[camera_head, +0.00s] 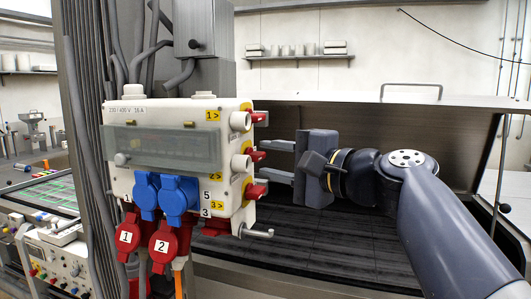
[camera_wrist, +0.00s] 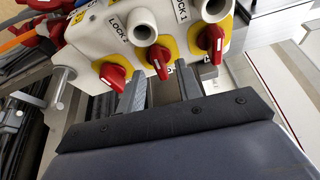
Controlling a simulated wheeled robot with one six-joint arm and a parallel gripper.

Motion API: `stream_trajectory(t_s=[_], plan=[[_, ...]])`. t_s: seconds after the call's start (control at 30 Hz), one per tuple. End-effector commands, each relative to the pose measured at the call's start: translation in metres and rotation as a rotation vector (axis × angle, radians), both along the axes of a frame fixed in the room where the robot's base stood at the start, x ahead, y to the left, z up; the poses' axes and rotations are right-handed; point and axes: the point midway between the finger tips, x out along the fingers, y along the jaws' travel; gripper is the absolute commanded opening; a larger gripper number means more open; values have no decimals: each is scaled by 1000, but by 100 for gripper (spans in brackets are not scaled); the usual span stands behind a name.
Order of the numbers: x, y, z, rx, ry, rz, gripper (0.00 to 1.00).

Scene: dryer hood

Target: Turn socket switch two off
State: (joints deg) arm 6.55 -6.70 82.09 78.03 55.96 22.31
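The white socket box (camera_head: 228,118) carries three red rotary switches on its right side, labelled 1, 2 and 3 in yellow. The middle switch, switch two (camera_head: 256,156), lies between the levels of my two fingertips. In the wrist view this red switch (camera_wrist: 158,62) sits on a yellow plate, its handle lengthwise between the fingers. My gripper (camera_head: 264,160) is open and points left at the box; its fingers also show in the wrist view (camera_wrist: 161,70). I see a gap on both sides of the handle. Whether the tips reach past its front is unclear.
Switch one (camera_head: 257,117) is above and switch three (camera_head: 256,191) below, close to the fingers. A metal peg (camera_head: 258,233) juts out low on the box. Blue plugs (camera_head: 178,196) and red plugs (camera_head: 163,243) hang at the front.

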Motion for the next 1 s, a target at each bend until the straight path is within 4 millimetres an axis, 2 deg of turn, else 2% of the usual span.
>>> stream_trajectory(t_s=[0.13, 0.47, 0.9, 1.0], plan=[[7, 8, 0, -1, 1, 1, 34], [9, 10, -1, -1, -1, -1, 34], [9, 10, 0, -1, -1, -1, 0], [9, 10, 0, -1, -1, -1, 0]])
